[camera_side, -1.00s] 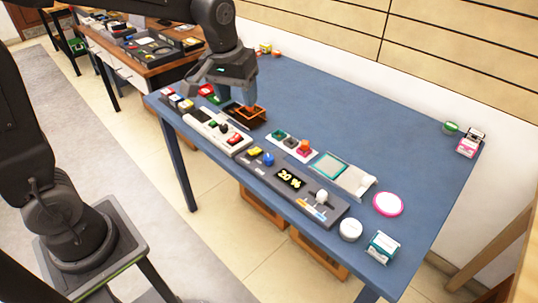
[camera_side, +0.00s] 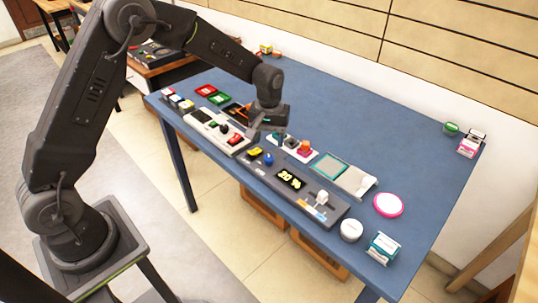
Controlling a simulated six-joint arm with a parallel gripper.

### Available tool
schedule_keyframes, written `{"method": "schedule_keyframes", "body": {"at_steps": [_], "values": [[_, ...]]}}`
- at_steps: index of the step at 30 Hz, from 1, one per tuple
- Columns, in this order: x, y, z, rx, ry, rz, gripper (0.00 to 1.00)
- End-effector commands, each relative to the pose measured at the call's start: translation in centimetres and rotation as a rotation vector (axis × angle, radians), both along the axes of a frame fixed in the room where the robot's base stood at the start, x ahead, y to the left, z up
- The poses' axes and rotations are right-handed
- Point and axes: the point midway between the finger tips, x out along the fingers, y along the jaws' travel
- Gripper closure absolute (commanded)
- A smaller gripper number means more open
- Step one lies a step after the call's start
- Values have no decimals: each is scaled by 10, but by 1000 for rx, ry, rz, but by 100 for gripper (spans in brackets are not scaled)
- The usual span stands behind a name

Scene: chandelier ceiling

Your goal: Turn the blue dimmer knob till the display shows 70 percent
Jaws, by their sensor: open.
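The blue dimmer knob (camera_side: 269,159) stands on a long dark grey panel (camera_side: 331,213) on the blue table. The display (camera_side: 290,178) on the same panel, just right of the knob, reads 20 % in yellow. A yellow control (camera_side: 254,152) sits just left of the blue knob, and a white knob (camera_side: 321,197) sits toward the panel's right end. My gripper (camera_side: 265,138) points down above and slightly behind the blue knob, apart from it. It is open and empty; its fingertips are small and partly blend with the things behind.
A light panel (camera_side: 197,124) with a red switch and dark knobs lies to the left. Behind stand an orange knob (camera_side: 305,147), a teal-framed pad (camera_side: 331,167) and a pink-rimmed disc (camera_side: 388,204). A white round tub (camera_side: 351,230) is near the right front.

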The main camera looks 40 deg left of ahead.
Motion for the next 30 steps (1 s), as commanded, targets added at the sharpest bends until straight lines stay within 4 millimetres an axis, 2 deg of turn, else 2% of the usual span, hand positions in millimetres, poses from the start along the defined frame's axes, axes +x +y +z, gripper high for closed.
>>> {"method": "schedule_keyframes", "body": {"at_steps": [1,6,12,23,30], "values": [[-1,0,-12,0,6,0,43],[-1,0,-42,0,4,-1,43],[-1,0,-62,0,2,-1,43],[0,0,-67,0,0,-1,43],[0,0,-66,0,0,-1,65]]}}
